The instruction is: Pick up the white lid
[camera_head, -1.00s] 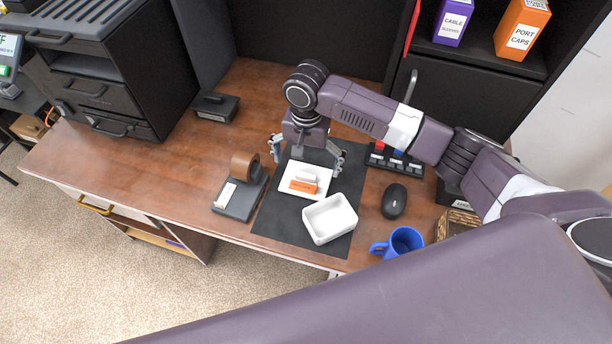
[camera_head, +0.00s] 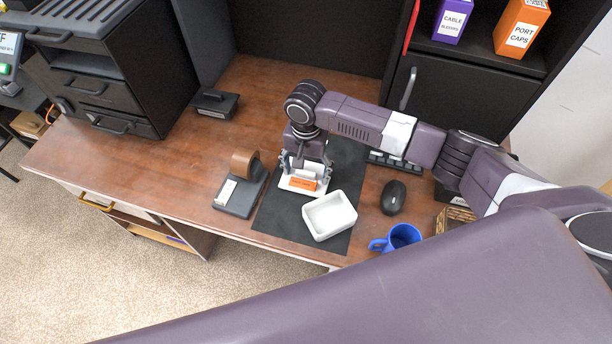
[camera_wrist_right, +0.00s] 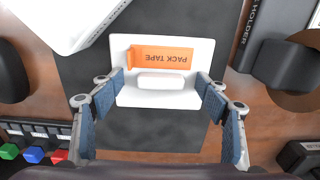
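The white lid (camera_wrist_right: 165,98) lies flat on the black mat, with a raised white handle (camera_wrist_right: 161,81) and an orange "PACK TAPE" piece (camera_wrist_right: 163,57) on it. The lid also shows in the head view (camera_head: 289,183), partly covered by my right gripper (camera_head: 304,174). In the wrist view my right gripper (camera_wrist_right: 161,82) has its blue-padded fingers on either side of the handle. Gaps show between the fingertips and the handle, and the gripper is partly open and empty. My left gripper is not in view.
A white open box (camera_head: 330,216) stands close to the lid on the black mat (camera_head: 275,218). A tape holder (camera_head: 240,190) is to the left. A black mouse (camera_head: 394,198) and a blue mug (camera_head: 398,239) are to the right. The desk's left part is largely clear.

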